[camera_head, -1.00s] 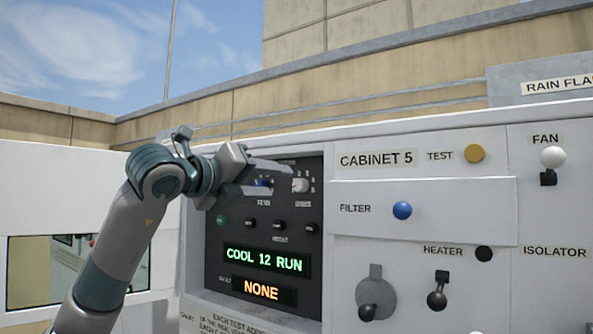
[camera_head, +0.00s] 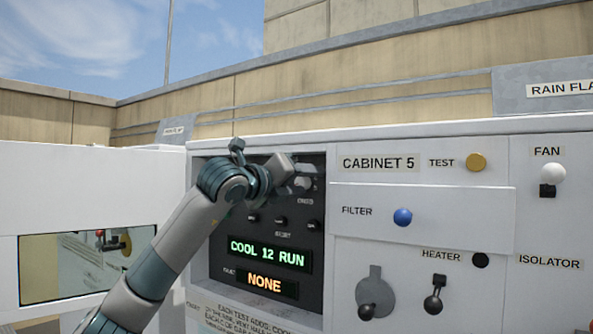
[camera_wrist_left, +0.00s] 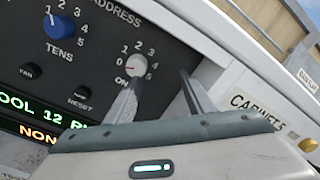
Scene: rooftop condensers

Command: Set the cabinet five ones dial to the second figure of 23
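The ones dial (camera_wrist_left: 136,66) is a pale round knob with figures around it in the left wrist view. A small red mark shows on its left side, near the 0. In the head view the ones dial (camera_head: 303,184) shows just beside my left gripper (camera_head: 291,172). In the left wrist view my left gripper (camera_wrist_left: 158,78) is open, its two fingers apart and nothing between them. The left finger's tip overlaps the dial's lower edge; I cannot tell whether they touch. The blue tens dial (camera_wrist_left: 59,26) is at upper left. My right gripper is out of view.
The black panel carries small buttons (camera_head: 281,221), a green display (camera_head: 268,254) reading COOL 12 RUN and an orange one (camera_head: 262,283) reading NONE. The cabinet's white front (camera_head: 350,180) stands right of the panel, with knobs and levers. An open door (camera_head: 90,190) is left.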

